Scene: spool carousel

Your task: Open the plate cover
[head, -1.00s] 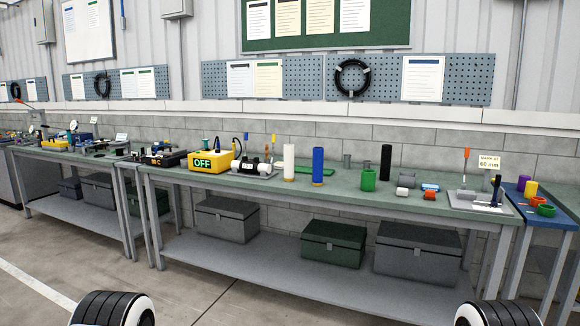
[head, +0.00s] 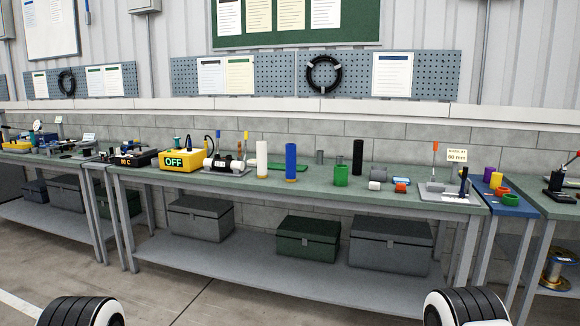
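I cannot make out for certain which thing is the plate cover. Small items at the far left bench (head: 35,142) are too small to tell apart. Neither of my grippers is in view.
The long green-topped bench (head: 225,178) holds a white cylinder (head: 262,158), a blue cylinder (head: 291,161), a green cup (head: 341,176) and a black cylinder (head: 358,157). A blue stand (head: 515,209) and another bench are at the right. The floor in front is clear.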

